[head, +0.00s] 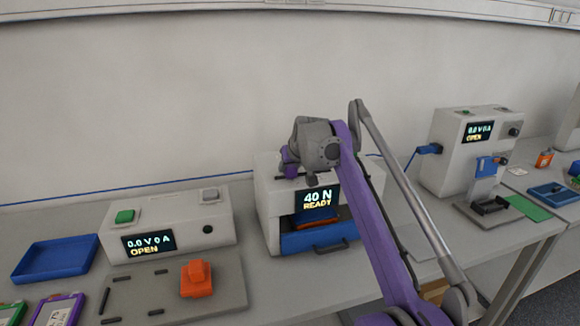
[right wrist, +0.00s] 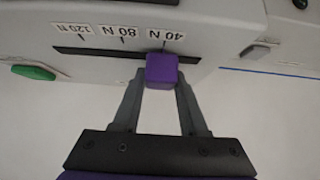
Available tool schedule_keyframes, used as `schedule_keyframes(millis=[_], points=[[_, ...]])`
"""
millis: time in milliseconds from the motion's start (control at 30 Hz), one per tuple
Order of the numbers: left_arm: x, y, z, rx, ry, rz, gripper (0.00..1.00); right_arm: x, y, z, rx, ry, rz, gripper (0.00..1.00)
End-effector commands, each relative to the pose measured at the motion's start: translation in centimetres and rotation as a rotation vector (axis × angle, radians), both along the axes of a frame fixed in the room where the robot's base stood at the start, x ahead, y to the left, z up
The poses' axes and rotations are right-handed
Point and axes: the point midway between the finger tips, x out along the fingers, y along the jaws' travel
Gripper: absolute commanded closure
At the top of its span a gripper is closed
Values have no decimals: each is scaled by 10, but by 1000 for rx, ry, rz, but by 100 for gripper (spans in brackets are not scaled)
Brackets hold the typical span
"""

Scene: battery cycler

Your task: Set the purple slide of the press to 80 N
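The press (head: 268,198) stands on the bench in the middle of the head view; its display (head: 318,200) reads 40 N READY. In the right wrist view its purple slide (right wrist: 162,70) sits in a dark slot at the 40 N mark (right wrist: 166,36). The 80 N mark (right wrist: 122,33) and the 120 N mark (right wrist: 75,28) lie to its left, upside down. My right gripper (right wrist: 162,74) has a finger against each side of the slide, with no clear gap. My left gripper is out of view.
A green button (right wrist: 34,72) shows left of the slot in the right wrist view. A box reading 0.0 V 0 A OPEN (head: 180,222) stands left of the press; another tester (head: 455,165) stands right. A blue tray (head: 55,258) and an orange part (head: 196,279) are at left.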

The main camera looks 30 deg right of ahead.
Motion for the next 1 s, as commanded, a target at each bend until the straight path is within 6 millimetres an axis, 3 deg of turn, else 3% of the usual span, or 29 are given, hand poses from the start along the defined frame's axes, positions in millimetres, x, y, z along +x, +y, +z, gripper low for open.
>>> schedule_keyframes(millis=[33,200,1000], points=[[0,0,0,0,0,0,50,0,0,0,0,0,0,69],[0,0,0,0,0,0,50,0,0,0,0,0,0,100],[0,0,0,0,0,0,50,0,0,0,0,0,0,100]])
